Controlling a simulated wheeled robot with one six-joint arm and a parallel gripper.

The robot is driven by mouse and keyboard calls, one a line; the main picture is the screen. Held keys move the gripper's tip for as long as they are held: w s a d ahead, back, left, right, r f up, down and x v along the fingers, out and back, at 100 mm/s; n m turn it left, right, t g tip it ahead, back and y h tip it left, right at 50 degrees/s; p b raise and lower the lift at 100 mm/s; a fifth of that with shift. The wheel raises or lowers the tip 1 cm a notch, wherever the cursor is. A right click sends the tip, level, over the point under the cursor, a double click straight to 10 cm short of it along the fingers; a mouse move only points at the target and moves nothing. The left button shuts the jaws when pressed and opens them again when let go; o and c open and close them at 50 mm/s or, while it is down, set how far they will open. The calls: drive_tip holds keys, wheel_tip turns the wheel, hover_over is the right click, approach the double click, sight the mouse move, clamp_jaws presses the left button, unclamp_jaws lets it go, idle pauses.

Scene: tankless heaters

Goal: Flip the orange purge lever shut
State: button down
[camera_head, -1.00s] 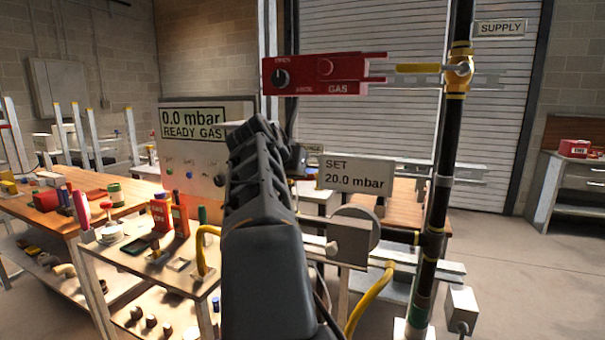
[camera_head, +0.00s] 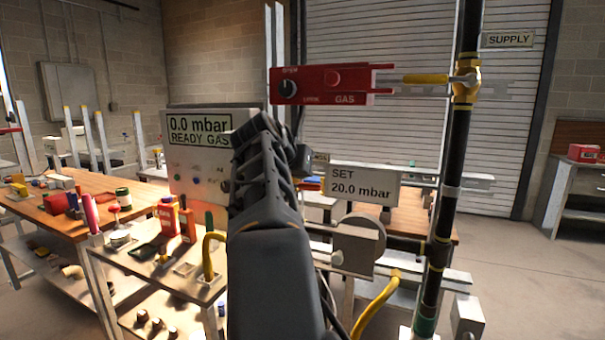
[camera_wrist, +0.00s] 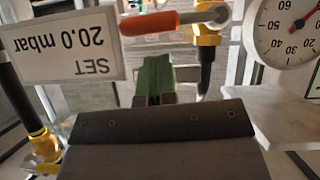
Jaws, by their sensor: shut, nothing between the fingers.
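In the wrist view, the orange purge lever (camera_wrist: 150,23) lies roughly level across the top. Its right end meets a metal stem above a brass fitting (camera_wrist: 207,36). My gripper (camera_wrist: 156,62) is shut and empty, its green-tipped fingers pointing up the picture just below the lever. A small gap seems to show between them, but I cannot tell if they touch. In the head view my arm hides the gripper and the lever.
A white SET 20.0 mbar sign (camera_wrist: 62,43) is left of the lever and a round dial gauge (camera_wrist: 283,32) is right of it. In the head view, a black supply pipe (camera_head: 448,190) stands right, with a red gas switch box (camera_head: 322,84) above.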

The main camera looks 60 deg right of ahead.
drive_tip(key=v, duration=1.1)
drive_tip(key=shift+d+r, duration=0.25)
drive_tip(key=shift+r, duration=0.1)
drive_tip(key=w+a+f+n+t+y+p, duration=0.25)
drive_tip(key=w+a+f+n, duration=0.2)
drive_tip(key=f, duration=0.35)
drive_tip(key=w+a+f+n+t+y+p, duration=0.1)
drive_tip(key=w+a+f+n+y+p, duration=0.1)
drive_tip(key=w+a+f+n+y, duration=0.45)
drive_tip(key=s+a+f+n+y+p, duration=0.1)
drive_tip(key=s+a+f+p, duration=0.1)
drive_tip(key=a, duration=0.4)
drive_tip(key=s+a+f+n+y+p, duration=0.1)
drive_tip(key=s+a+f+n+p, duration=0.1)
drive_tip(key=s+a+f+p, duration=0.1)
drive_tip(key=s+a+f+n+g+y+p, duration=0.1)
drive_tip(key=s+a+f+p, duration=0.2)
drive_tip(key=a+f+p, duration=0.2)
drive_tip(key=a, duration=0.3)
drive_tip(key=shift+a+n, duration=0.3)
drive_tip(key=shift+n, duration=0.1)
drive_tip(key=shift+d, duration=0.1)
